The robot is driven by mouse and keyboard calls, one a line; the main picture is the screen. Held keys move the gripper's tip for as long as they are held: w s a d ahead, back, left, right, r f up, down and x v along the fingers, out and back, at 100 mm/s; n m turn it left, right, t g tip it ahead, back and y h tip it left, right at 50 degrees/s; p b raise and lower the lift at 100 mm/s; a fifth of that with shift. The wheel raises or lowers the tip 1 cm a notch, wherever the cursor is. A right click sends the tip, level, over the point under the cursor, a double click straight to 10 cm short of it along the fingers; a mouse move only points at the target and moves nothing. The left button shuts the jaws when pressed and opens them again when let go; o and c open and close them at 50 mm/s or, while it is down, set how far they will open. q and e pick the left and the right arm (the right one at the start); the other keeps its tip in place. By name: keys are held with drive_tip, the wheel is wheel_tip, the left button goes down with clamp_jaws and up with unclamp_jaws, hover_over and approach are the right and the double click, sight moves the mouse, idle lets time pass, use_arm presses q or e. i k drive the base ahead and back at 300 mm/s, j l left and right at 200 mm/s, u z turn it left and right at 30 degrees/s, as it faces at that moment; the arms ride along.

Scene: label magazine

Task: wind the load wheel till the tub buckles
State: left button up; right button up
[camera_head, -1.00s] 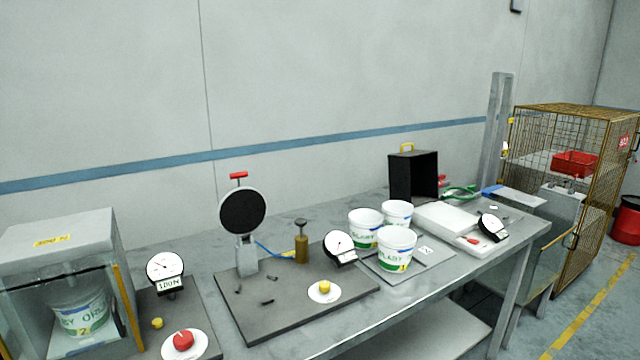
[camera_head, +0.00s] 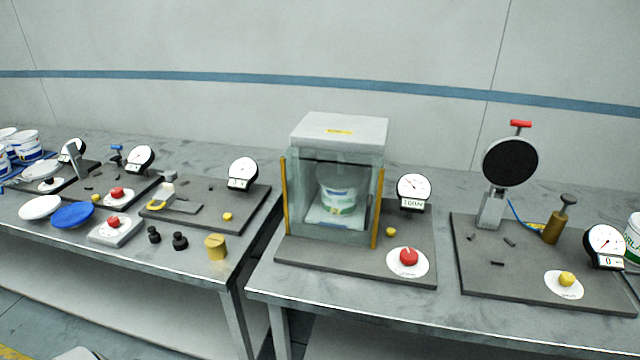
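A white tub (camera_head: 340,198) with green lettering stands upright inside a clear-walled test box (camera_head: 338,132) with a grey top and yellow side posts. A dark round piece sits just above the tub, partly blurred by the clear front. No buckle shows in the tub wall. A dial gauge (camera_head: 413,188) with a small readout stands to the right of the box. A red knob (camera_head: 408,257) on a white disc lies on the same dark base plate (camera_head: 330,258). I cannot tell which part is the load wheel. Neither gripper is in view.
A second plate on the right (camera_head: 520,282) holds a black disc stand (camera_head: 508,163), a brass plunger (camera_head: 556,225) and a gauge (camera_head: 604,243). The left table carries several gauges, a blue lid (camera_head: 73,215), black weights and a yellow cylinder (camera_head: 215,246). A gap separates the tables.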

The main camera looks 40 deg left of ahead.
sight(409, 257)
drive_tip(key=u, duration=0.95)
drive_tip(key=l+u, duration=0.15)
drive_tip(key=l, duration=0.15)
drive_tip(key=k+l+u, duration=0.15)
drive_tip(key=l, duration=0.1)
